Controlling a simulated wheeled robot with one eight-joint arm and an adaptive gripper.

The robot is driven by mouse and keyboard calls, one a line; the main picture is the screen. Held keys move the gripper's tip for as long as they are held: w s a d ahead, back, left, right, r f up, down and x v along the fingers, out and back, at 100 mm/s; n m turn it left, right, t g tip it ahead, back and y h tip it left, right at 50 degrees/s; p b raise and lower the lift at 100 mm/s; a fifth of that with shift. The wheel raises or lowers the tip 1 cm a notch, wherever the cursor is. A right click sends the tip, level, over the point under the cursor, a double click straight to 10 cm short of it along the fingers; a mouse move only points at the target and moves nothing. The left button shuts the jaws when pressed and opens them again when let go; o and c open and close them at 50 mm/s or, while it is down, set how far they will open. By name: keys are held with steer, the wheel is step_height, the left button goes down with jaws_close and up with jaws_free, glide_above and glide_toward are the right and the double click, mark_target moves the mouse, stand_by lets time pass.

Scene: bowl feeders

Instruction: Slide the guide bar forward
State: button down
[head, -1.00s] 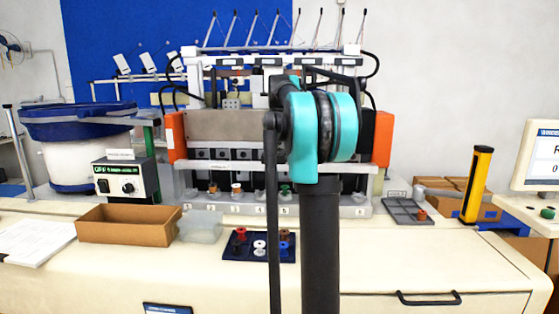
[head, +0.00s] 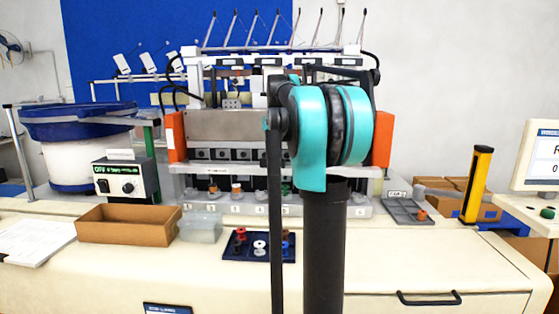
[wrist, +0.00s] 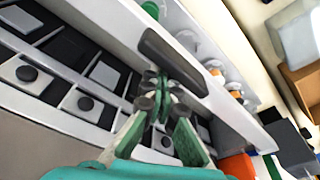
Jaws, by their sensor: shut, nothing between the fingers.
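The guide bar (head: 225,169) is a pale horizontal bar across the front of the machine, below the grey panel and above the numbered spool stations. In the wrist view the white bar (wrist: 105,27) runs diagonally and carries a dark grey elongated grip or slot (wrist: 172,60). My gripper (wrist: 160,98) is shut and empty, its fingertips close beside the bar's dark part. I cannot tell whether they touch it. In the head view my arm hides the gripper and part of the bar.
Orange end blocks (head: 176,137) flank the machine. Coloured spools (head: 237,188) stand in front of the bar. A navy spool tray (head: 230,252), a cardboard box (head: 115,224) and a clear bin (head: 199,229) sit on the bench. The bench front is mostly clear.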

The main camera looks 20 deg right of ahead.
steer(key=shift+w+d+f, duration=0.15)
steer(key=shift+w+d, duration=0.05)
steer(key=shift+w, duration=0.15)
steer(key=w+v, duration=0.2)
steer(key=v, duration=0.7)
stand_by(0.5)
steer(key=shift+a, duration=0.1)
